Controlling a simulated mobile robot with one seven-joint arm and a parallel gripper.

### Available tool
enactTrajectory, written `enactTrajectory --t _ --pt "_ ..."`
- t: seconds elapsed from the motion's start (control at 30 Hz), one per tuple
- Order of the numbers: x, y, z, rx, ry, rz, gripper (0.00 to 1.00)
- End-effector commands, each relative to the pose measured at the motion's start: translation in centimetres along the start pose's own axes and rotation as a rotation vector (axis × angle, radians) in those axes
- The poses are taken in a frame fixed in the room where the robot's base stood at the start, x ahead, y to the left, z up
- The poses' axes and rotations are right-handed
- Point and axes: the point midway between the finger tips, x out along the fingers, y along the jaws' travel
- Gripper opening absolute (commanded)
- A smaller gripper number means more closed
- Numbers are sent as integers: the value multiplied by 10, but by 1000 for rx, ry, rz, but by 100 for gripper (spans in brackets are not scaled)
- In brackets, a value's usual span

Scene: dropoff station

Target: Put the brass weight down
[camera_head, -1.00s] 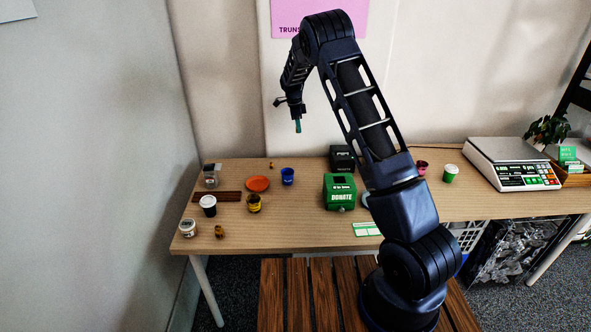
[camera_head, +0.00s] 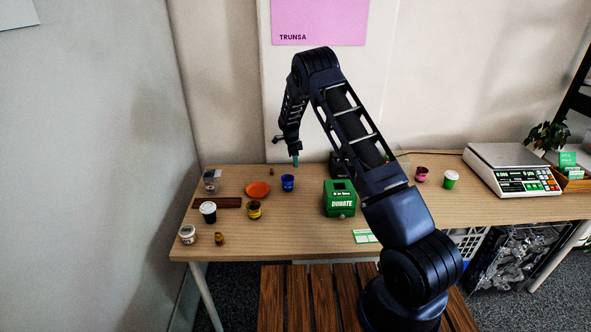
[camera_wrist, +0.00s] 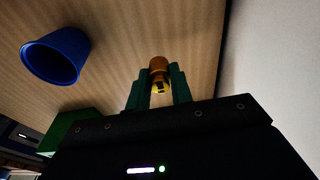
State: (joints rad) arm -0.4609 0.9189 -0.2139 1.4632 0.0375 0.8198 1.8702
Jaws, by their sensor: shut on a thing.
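My gripper (camera_head: 295,162) hangs over the back of the wooden table, above and close to the blue cup in the head view. Its green fingers (camera_wrist: 158,90) are shut on a small brass weight (camera_wrist: 159,76), which shows between the fingertips in the wrist view. The held weight is too small to make out in the head view. Another small brass-coloured piece (camera_head: 271,171) stands at the table's back edge, and a larger one (camera_head: 219,239) stands at the front left.
The blue cup (camera_head: 287,183) is near the gripper; it also shows in the wrist view (camera_wrist: 57,56). An orange dish (camera_head: 258,189), yellow cup (camera_head: 254,210), lidded cup (camera_head: 208,212) and green donation box (camera_head: 340,199) stand around. Bare table (camera_head: 290,225) lies in front.

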Motion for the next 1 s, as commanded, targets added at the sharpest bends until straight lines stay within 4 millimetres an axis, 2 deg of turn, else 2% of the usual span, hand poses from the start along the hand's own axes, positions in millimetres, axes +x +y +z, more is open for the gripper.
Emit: enactTrajectory --t 0.17,0.43,0.83,0.87,0.97,1.0 --pt "9 0 1 0 0 -1 0" --pt "42 0 7 1 -1 0 0" --pt "47 0 8 0 0 0 0" --pt "47 0 8 0 -1 0 24" --pt "47 0 8 0 -1 0 43" --pt "47 0 7 0 -1 0 44"
